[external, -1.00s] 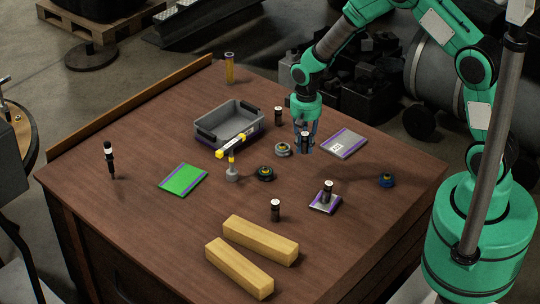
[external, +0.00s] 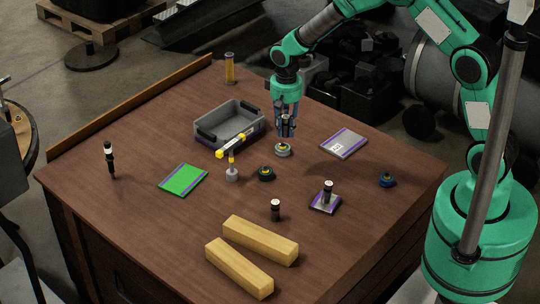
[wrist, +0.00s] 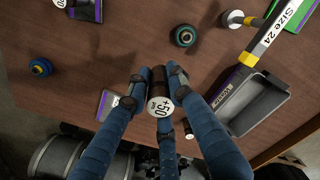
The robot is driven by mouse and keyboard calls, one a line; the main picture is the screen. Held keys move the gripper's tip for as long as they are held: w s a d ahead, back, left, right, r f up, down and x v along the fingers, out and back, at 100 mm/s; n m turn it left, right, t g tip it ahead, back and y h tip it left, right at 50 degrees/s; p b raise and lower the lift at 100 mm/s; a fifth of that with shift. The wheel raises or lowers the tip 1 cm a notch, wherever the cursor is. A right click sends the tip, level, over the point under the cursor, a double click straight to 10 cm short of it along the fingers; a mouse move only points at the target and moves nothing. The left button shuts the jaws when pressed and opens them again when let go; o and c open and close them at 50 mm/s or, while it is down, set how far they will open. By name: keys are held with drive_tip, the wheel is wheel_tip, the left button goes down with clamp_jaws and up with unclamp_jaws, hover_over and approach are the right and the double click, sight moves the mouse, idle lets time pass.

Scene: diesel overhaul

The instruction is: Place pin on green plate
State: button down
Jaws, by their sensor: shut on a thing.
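My gripper (external: 286,125) is above the back middle of the table, shut on a dark pin. In the wrist view, my gripper's blue fingers (wrist: 158,90) close around this pin (wrist: 160,104), whose white end reads +50. The green plate (external: 183,180) lies empty on the table's left side, to the left of and nearer than my gripper. A corner of the green plate (wrist: 293,14) shows at the top right of the wrist view. In the external view, the held pin is partly hidden by the fingers.
Other pins stand in front (external: 275,210) and on a small plate (external: 328,190). A grey plate (external: 343,143) lies right. Yellow blocks (external: 260,240) lie in front.

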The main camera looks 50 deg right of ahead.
drive_tip(key=w+a, duration=0.9)
drive_tip(key=w, duration=0.2)
drive_tip(key=p, duration=0.2)
hover_over(189, 182)
drive_tip(key=shift+m, duration=0.4)
wheel_tip(189, 182, down, 6)
drive_tip(key=shift+a+r, duration=0.1)
drive_tip(key=shift+r, duration=0.1)
drive_tip(key=shift+f+b, duration=0.5)
drive_tip(key=shift+f, duration=2.6)
drive_tip(key=shift+f+b, duration=0.3)
drive_tip(key=shift+f, duration=1.55)
drive_tip(key=shift+f, duration=0.2)
